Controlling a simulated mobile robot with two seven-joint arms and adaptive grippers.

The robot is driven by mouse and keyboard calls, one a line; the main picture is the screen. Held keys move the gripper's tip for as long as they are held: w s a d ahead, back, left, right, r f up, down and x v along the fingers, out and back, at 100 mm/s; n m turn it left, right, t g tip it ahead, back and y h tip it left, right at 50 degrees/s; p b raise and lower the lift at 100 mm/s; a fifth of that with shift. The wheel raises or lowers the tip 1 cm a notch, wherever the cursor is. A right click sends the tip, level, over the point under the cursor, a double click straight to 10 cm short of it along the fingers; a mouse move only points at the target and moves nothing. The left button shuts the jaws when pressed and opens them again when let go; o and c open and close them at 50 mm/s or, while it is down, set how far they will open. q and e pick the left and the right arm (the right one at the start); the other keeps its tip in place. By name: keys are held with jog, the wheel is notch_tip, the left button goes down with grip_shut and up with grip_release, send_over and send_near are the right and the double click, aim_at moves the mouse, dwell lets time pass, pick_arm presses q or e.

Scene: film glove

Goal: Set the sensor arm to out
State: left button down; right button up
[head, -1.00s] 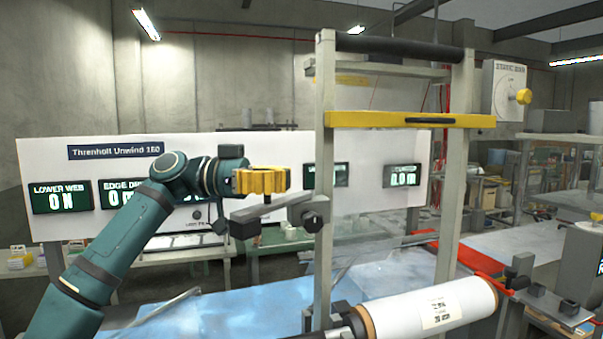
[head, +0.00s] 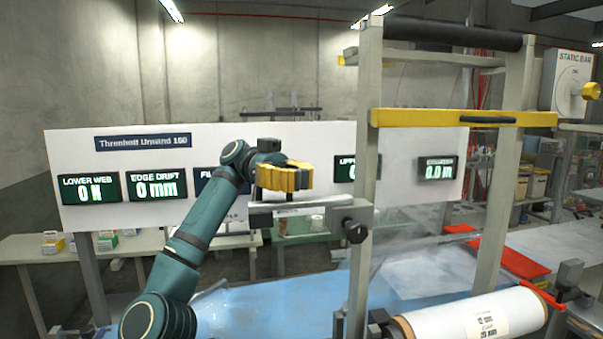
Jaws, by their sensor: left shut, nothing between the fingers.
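The sensor arm looks to be the grey bar (head: 300,208) that reaches left from the upright post of the frame (head: 362,160), at a clamp with a dark knob (head: 355,231). The bar lies nearly level in the picture. My left gripper (head: 304,178), with yellow fingers, is shut and empty just above the bar. I cannot tell whether the fingers touch it. Part of the bar's left end is hard to make out. No out marking is readable. My right gripper is out of view.
A white display panel (head: 110,155) stands behind my arm. A yellow crossbar (head: 420,118) spans the frame. A white roll (head: 470,319) lies low at right, near a red tray (head: 510,258). A static bar dial (head: 574,80) is at far right.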

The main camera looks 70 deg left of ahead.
pick_arm(q)
jog(key=c, duration=1.7)
grip_release()
jog(key=shift+a+r, duration=0.15)
jog(key=o, duration=1)
jog(key=shift+s+a, duration=0.15)
jog(key=shift+a, duration=0.05)
jog(key=shift+d, duration=0.1)
notch_tip(320, 180, up, 10)
jog(key=shift+f, duration=0.1)
jog(key=shift+d, duration=0.1)
